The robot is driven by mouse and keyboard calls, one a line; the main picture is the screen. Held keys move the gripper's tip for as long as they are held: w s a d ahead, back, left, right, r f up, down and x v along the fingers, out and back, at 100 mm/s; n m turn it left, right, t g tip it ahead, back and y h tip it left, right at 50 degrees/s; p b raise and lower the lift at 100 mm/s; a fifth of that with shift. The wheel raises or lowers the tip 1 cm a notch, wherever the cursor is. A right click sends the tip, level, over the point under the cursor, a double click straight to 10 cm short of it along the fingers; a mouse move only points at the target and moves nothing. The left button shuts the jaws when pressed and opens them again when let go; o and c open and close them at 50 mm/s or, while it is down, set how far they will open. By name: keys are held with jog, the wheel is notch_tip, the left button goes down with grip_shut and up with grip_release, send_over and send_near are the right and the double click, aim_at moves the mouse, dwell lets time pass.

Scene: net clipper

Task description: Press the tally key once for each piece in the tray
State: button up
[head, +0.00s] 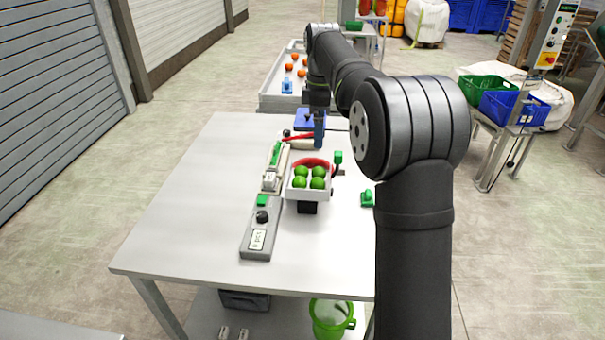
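A pale tray (290,193) stands near the middle of the metal table and holds several round green pieces (309,178). A red curved thing shows at its back edge. To its left lies a long grey counter unit with a small display (258,240) that appears to read 0 pcs. On the unit are a black knob-like key (262,216) and a green key (262,200); I cannot tell which is the tally key. My gripper (319,140) points down behind the tray, apart from the keys. Its fingers look like one narrow blue shape, so its opening is unclear.
A beige clipper-like device (274,168) with a green top stands left of the tray. A blue box (304,119) is behind, and a small green item (368,198) lies to the right. The table's left side (190,190) is clear.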

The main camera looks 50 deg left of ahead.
grip_shut()
dwell(0.4)
dwell(1.3)
